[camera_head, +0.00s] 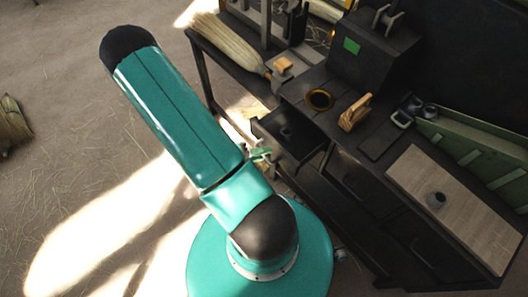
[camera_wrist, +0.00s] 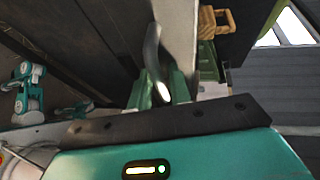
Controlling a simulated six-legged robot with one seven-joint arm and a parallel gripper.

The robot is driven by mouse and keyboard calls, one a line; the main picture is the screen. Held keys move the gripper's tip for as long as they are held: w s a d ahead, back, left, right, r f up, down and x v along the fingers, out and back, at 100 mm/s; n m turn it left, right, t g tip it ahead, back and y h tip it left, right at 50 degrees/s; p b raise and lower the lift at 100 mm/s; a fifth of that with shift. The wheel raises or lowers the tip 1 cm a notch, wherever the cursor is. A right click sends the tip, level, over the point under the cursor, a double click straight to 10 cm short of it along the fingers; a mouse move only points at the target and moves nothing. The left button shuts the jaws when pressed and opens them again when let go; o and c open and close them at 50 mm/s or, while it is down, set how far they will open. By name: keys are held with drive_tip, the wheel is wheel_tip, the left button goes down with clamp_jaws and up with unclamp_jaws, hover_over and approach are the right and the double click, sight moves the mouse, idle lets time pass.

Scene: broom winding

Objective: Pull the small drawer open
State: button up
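The small drawer (camera_head: 312,150) is a dark box in the workbench, standing out from under the top, and its inside shows in the head view. A small dark round thing lies in it. My gripper (camera_head: 262,154) is at the drawer's front, mostly hidden by my arm. In the wrist view, the green fingers of my gripper (camera_wrist: 160,92) stand on both sides of a dark curved handle (camera_wrist: 153,48) and appear closed around it. The exact contact is hard to see.
On the workbench are a brass ring (camera_head: 319,99), a wooden block tool (camera_head: 355,112) and a broom head (camera_head: 228,42). A pale board (camera_head: 465,205) lies at the right. Open floor (camera_head: 70,110) with straw scraps spreads to the left.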

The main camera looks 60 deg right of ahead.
drive_tip(key=v, duration=1.3)
drive_tip(key=shift+w+a+r, duration=0.2)
drive_tip(key=shift+w+a, duration=0.05)
drive_tip(key=w+a+r+m+t+y, duration=0.1)
drive_tip(key=a+r+m+t+y, duration=0.2)
drive_tip(key=r+m, duration=0.6)
drive_tip(key=w+a+r+m+t+y, duration=0.1)
drive_tip(key=a+r+m+t+y, duration=0.3)
drive_tip(key=a+r+m+t, duration=0.4)
drive_tip(key=w+a+r+m+t+y, duration=0.2)
drive_tip(key=a+r+m+t+y, duration=0.2)
drive_tip(key=r+m, duration=0.6)
wheel_tip(320, 180, up, 7)
drive_tip(key=shift+a+f+m+t, duration=0.15)
drive_tip(key=shift+a+m+t, duration=0.15)
drive_tip(key=shift+a+t, duration=0.7)
